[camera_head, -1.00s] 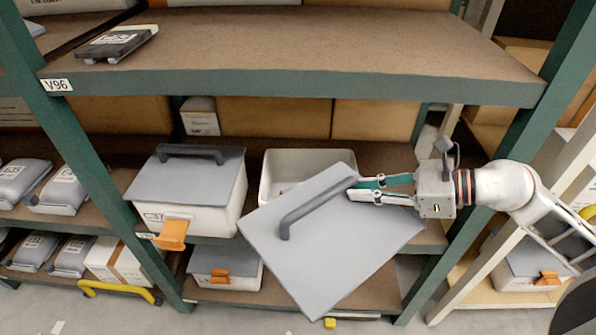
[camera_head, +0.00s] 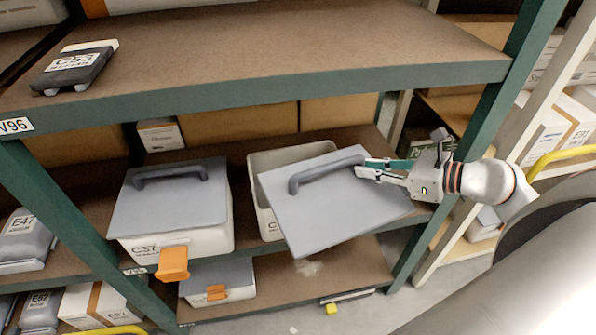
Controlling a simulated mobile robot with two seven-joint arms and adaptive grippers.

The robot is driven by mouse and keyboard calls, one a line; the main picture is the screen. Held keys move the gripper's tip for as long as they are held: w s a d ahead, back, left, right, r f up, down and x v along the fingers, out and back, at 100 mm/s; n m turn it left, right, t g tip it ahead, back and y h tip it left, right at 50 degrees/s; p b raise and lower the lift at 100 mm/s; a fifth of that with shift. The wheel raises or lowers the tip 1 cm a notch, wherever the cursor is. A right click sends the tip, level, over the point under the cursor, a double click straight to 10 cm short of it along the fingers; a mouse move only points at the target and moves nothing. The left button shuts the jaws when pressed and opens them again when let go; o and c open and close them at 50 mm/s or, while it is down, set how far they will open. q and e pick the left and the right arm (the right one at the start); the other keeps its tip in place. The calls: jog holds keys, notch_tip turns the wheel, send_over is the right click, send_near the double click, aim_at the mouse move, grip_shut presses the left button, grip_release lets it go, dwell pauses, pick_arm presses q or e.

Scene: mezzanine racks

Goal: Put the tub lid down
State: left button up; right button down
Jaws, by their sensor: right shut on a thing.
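The grey tub lid (camera_head: 325,212) has a dark bar handle (camera_head: 322,172) on top. My right gripper (camera_head: 368,168) is shut on the right end of that handle and holds the lid tilted, in front of and partly over the open white tub (camera_head: 262,178). The lid hides much of this tub, which stands on the middle shelf (camera_head: 240,235). I cannot tell whether lid and tub touch. My left gripper is not in view.
A lidded white tub (camera_head: 205,240) with an orange latch (camera_head: 173,263) stands left of the open tub. The upper shelf (camera_head: 270,50) is mostly bare, with a dark C53 device (camera_head: 72,68) at its left. A green post (camera_head: 500,100) stands right.

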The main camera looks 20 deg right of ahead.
jog(key=s+d+m+h, duration=0.1)
jog(key=s+d, duration=0.1)
jog(key=d, duration=0.3)
jog(key=w+r+p+x, duration=0.2)
jog(key=r+x, duration=0.1)
jog(key=x, duration=1.4)
jog(key=shift+w+d+f+m+t+h, duration=0.2)
jog(key=shift+w+d+m+t+h, duration=0.1)
jog(key=shift+m+t, duration=0.1)
jog(key=shift+f, duration=0.1)
jog(key=shift+f, duration=0.55)
jog(key=c, duration=2)
grip_release()
jog(key=shift+r, duration=0.1)
